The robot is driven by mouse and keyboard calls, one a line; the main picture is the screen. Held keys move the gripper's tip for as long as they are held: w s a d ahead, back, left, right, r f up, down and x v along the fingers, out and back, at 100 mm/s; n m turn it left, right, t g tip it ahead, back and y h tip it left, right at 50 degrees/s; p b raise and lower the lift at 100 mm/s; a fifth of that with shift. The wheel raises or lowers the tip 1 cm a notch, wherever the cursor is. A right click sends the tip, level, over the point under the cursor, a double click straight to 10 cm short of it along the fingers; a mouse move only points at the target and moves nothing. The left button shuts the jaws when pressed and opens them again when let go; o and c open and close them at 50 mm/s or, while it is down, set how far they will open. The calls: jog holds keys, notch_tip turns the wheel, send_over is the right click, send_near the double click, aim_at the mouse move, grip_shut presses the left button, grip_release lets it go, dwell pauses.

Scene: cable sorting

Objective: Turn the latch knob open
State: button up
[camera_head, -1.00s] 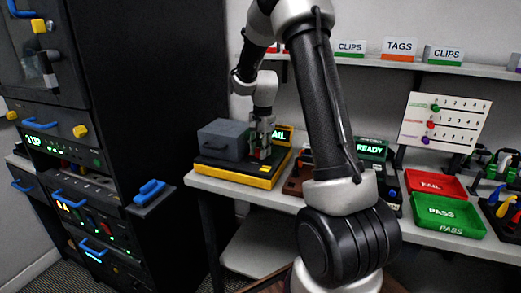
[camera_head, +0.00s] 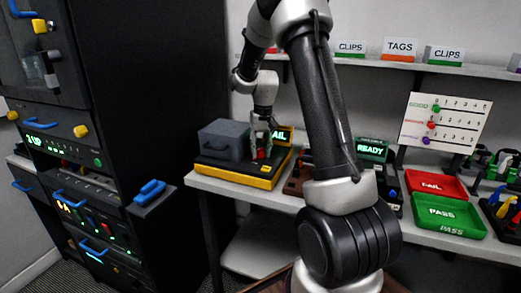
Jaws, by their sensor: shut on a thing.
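A small red knob (camera_head: 262,154) stands on a low black and yellow base (camera_head: 238,175) at the left end of the white bench. I take it to be the latch knob. A dark grey box (camera_head: 222,141) sits on the same base, just left of the knob. My gripper (camera_head: 262,146) reaches down from above and is shut on the red knob. The fingers are small here and partly hide the knob, so its turn angle cannot be read.
A lit sign ending in "AIL" (camera_head: 283,136) stands just behind my gripper. A tall black cabinet (camera_head: 160,90) stands close on the left.

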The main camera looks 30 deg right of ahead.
aim_at(262, 148)
jog(key=shift+n, duration=2)
jog(key=o, duration=1)
jog(key=r, duration=1.2)
jog(key=shift+d, duration=0.4)
